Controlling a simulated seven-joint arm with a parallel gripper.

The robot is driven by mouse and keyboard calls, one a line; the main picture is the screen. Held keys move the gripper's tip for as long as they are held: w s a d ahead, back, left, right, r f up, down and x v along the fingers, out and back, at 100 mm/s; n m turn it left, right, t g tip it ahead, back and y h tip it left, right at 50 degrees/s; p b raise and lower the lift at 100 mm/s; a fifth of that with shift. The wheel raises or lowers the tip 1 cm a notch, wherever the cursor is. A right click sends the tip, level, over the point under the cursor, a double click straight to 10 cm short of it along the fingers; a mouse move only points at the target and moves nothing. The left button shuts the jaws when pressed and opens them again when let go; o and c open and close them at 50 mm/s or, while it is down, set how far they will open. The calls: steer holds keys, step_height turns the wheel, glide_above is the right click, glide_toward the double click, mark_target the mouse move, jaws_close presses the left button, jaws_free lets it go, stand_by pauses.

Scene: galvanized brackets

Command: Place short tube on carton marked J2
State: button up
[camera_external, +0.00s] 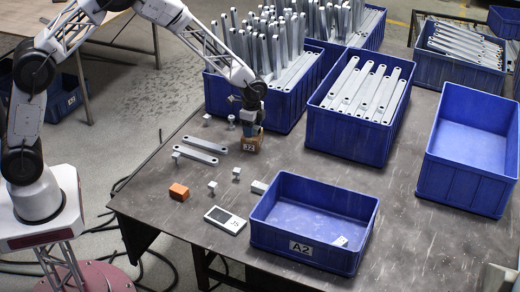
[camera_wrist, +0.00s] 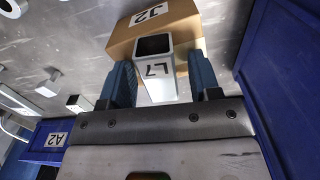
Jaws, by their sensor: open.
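The brown carton marked J2 (camera_external: 257,146) stands on the table at the end of my arm; it fills the top of the wrist view (camera_wrist: 190,28). A short, square, light-grey tube marked L7 (camera_wrist: 155,90), with a dark hollow end, is between my fingers in the wrist view. It overlaps the carton and appears to rest on it, though the contact is hidden. My gripper (camera_external: 250,127) is open just above the carton, with a gap beside the tube on each side between the blue fingers. In the external view my gripper hides the tube.
Blue bins with metal bars (camera_external: 310,115) stand behind and to the right. An almost empty bin marked A2 (camera_external: 265,237) is in front.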

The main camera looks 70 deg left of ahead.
step_height(320, 180, up, 12)
steer(key=shift+r, duration=0.15)
stand_by(0.7)
stand_by(0.6)
steer(key=s+d+r+n+t, duration=0.1)
steer(key=s+d+r+n, duration=0.1)
steer(key=s+r, duration=0.85)
steer(key=s+d+r+n, duration=0.2)
steer(key=s+r, duration=0.7)
steer(key=s, duration=0.3)
steer(key=s+d+r+n, duration=0.1)
steer(key=s+n, duration=0.1)
steer(key=s, duration=1.4)
steer(key=s+d+r+n+t, duration=0.1)
steer(key=s+d+r+n, duration=0.1)
steer(key=s, duration=1.4)
steer(key=shift+r+n+t, duration=0.15)
steer(key=shift+n+t, duration=0.15)
steer(key=shift+n, duration=0.1)
